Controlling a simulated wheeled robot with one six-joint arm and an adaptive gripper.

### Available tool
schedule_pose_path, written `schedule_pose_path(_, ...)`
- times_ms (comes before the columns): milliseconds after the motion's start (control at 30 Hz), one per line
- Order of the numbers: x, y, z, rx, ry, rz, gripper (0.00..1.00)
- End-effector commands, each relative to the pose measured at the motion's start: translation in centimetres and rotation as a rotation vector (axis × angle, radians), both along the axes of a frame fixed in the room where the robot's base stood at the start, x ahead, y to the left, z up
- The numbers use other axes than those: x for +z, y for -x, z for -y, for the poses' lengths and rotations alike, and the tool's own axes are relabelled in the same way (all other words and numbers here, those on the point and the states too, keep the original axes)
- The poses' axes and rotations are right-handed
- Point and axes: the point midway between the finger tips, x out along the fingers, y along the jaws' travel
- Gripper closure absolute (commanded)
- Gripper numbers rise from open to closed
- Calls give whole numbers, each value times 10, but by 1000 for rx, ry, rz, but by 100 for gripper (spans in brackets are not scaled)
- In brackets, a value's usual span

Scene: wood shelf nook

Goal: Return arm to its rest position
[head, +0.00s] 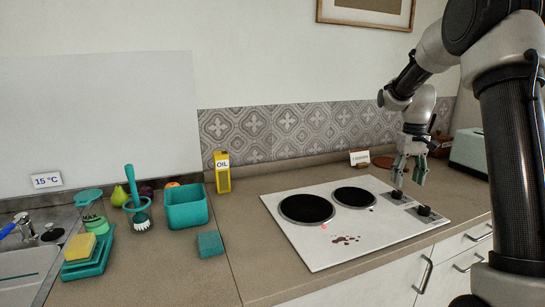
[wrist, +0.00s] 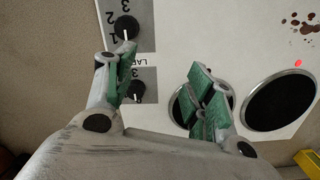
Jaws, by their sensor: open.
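My gripper (head: 408,172) hangs from my arm at the right in the head view, above the right end of the white cooktop (head: 300,238). Its green-padded fingers are spread and hold nothing. In the wrist view my gripper (wrist: 160,90) is open over the cooktop, with two black knobs beyond the left finger: one knob (wrist: 126,28) at the top and a second knob (wrist: 137,90) lower. The right finger partly covers the smaller burner (wrist: 180,106). The larger burner (wrist: 280,102) is clear of the fingers.
A dark red stain (head: 345,239) marks the cooktop. A small sign (head: 359,157) and a toaster (head: 470,150) stand behind. A yellow oil carton (head: 222,172), teal bin (head: 186,207), teal sponge (head: 210,244) and sink (head: 18,268) lie left. The counter front between sponge and cooktop is clear.

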Motion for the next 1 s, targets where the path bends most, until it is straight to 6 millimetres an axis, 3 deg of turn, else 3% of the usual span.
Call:
schedule_pose_path(300, 51, 149, -38, -65, -11, 82, 46)
schedule_pose_path(500, 64, 246, -58, -71, -19, 181, 46)
schedule_pose_path(600, 65, 284, -65, -59, -24, 240, 46)
schedule_pose_path(767, 71, 318, -71, -37, -28, 339, 46)
schedule_pose_path(1000, 90, 324, -74, -19, -32, 434, 46)
